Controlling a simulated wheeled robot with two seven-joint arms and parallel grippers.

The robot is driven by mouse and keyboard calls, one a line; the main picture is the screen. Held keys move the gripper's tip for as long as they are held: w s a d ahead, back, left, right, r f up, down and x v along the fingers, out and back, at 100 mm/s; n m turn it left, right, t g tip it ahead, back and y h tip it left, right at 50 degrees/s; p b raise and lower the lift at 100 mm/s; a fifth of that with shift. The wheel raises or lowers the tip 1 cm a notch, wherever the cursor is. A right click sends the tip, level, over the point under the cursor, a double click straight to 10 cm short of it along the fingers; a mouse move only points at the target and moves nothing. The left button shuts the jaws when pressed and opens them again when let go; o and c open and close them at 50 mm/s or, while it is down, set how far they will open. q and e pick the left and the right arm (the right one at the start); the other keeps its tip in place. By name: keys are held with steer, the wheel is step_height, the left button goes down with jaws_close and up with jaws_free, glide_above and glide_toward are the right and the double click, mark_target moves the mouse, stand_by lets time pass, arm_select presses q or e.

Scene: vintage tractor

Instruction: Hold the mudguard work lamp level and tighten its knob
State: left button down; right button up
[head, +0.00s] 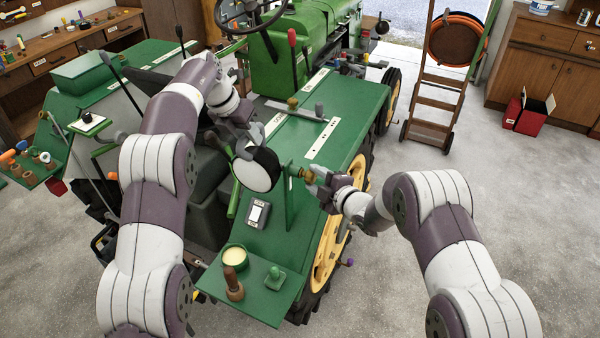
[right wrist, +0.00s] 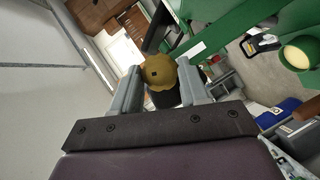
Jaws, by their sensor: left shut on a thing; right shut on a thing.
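The work lamp (head: 255,171) has a round white face in a dark housing and sits by the green mudguard (head: 289,215). Its face points toward the front of the head view; I cannot tell whether it is exactly level. My left gripper (head: 240,146) is shut on the lamp from behind and above; its fingertips are partly hidden. The brass-coloured knob (head: 306,176) is at the right of the lamp on a green upright bracket (head: 290,197). My right gripper (head: 313,181) is shut on the knob, which shows between the fingers in the right wrist view (right wrist: 160,72).
A lever with a red top (head: 292,38) rises behind. On the mudguard are a small switch box (head: 258,212), an open round tin (head: 235,258), a brown-handled tool (head: 233,285) and a green knobbed piece (head: 275,277).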

steer(key=m+g, duration=0.3)
steer(key=shift+w+d+r+m, duration=0.1)
steer(key=shift+w+r+m, duration=0.1)
steer(key=shift+m, duration=0.1)
steer(key=shift+m+g+y, duration=0.3)
steer(key=shift+m+g, duration=0.7)
steer(key=shift+g, duration=0.1)
steer(key=o, duration=0.8)
